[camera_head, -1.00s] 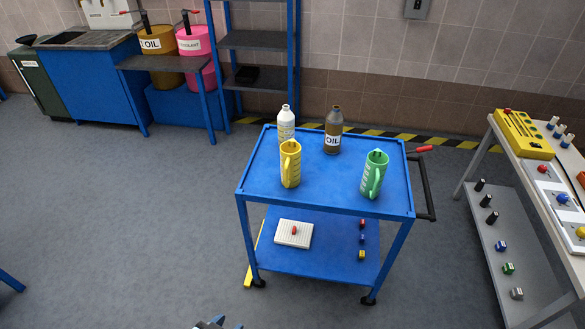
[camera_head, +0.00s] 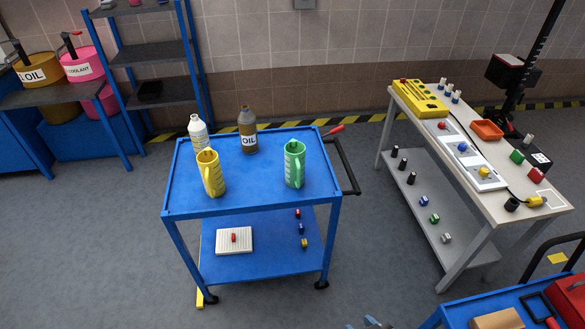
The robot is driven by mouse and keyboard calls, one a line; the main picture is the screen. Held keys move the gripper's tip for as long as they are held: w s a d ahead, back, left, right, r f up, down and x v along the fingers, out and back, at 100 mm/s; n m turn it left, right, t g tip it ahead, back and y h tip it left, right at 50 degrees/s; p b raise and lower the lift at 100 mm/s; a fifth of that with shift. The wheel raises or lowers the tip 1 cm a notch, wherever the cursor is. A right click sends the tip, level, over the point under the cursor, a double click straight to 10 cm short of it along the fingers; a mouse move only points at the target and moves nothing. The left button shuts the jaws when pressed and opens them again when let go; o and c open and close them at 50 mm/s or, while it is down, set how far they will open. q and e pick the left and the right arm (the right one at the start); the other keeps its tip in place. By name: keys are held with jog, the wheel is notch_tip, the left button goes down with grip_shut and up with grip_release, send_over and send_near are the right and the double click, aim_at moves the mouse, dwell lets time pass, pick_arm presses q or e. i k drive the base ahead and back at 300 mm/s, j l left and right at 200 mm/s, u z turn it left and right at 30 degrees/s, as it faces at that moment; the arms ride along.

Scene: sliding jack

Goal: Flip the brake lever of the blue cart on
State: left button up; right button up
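The blue cart (camera_head: 185,195) stands in the middle of the view, with a blue top and a blue lower shelf. A small red-tipped lever (camera_head: 334,130) sticks out at its far right corner, beside the dark push handle (camera_head: 343,165). I take it to be the brake lever. A small grey-blue tip of a gripper, probably my right one (camera_head: 372,321), shows at the bottom edge, well apart from the cart and lever. Most of it is cut off. My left gripper is not in view.
On the cart top stand a white bottle (camera_head: 198,132), an oil bottle (camera_head: 248,130), a yellow jug (camera_head: 211,173) and a green jug (camera_head: 295,164). A workbench (camera_head: 475,165) stands right. Another blue cart (camera_head: 458,313) is at lower right. Floor between is clear.

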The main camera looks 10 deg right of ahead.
aim_at(341, 128)
jog(key=i+l+u, duration=0.1)
jog(key=i+u, duration=0.2)
jog(key=i, duration=0.2)
jog(key=i+l+u, duration=0.3)
jog(key=i, duration=0.15)
jog(key=j, duration=0.1)
